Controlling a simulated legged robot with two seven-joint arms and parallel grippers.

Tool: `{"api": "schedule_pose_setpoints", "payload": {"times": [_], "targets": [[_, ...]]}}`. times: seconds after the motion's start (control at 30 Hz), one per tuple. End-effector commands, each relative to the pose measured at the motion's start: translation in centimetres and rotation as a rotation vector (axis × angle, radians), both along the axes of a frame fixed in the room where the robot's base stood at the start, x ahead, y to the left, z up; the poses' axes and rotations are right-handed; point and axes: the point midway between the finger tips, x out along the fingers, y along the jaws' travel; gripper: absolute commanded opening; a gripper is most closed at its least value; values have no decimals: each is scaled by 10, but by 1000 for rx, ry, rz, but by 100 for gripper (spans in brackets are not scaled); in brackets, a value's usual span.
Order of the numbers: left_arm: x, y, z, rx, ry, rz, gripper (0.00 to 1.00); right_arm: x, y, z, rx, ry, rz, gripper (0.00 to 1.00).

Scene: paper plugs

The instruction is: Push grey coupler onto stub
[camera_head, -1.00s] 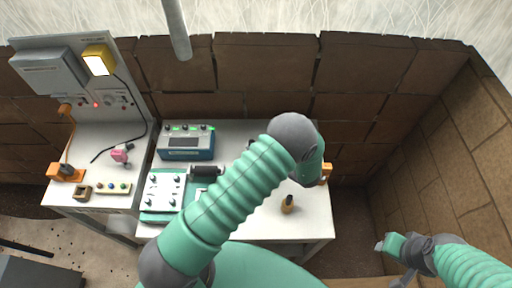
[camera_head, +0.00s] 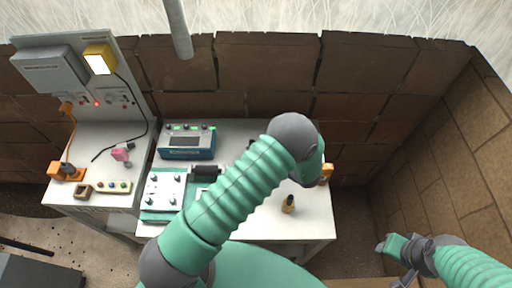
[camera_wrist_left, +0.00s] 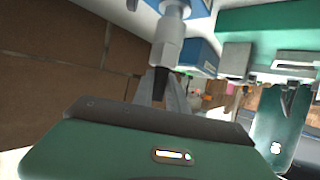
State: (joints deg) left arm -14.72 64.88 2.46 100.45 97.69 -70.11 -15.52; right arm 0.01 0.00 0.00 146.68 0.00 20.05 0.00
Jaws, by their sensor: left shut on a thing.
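In the left wrist view, a light grey cylindrical coupler (camera_wrist_left: 167,48) stands out beyond the fingers of my left gripper (camera_wrist_left: 163,92). The gripper is shut on it, and the fingertips partly hide its near end. The far end of the coupler meets a narrower grey piece (camera_wrist_left: 174,10) beside a blue block. I cannot tell if this piece is the stub, or how far the coupler is over it. In the head view my left arm hides its gripper, the coupler and the stub. My right gripper (camera_head: 390,248) is at the lower right, off the table; its jaw gap is unclear.
A blue instrument box (camera_head: 187,142) and a green-edged panel with knobs (camera_head: 163,190) stand on the white table (camera_head: 262,229). A side bench at left holds a pink item (camera_head: 120,154) and an orange block (camera_head: 66,172).

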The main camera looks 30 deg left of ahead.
Motion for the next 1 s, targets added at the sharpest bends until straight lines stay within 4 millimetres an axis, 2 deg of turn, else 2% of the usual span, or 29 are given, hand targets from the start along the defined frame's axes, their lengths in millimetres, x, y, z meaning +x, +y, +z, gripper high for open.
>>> {"api": "schedule_pose_setpoints", "payload": {"times": [0.93,0.97,1.0], "targets": [[0,0,-18,0,-1,0,0,0,0,-14,0,0,0,40],[0,0,-18,0,-1,0,21,0,0,-14,0,0,0,40],[0,0,-18,0,-1,0,26,0,0,-14,0,0,0,40]]}}
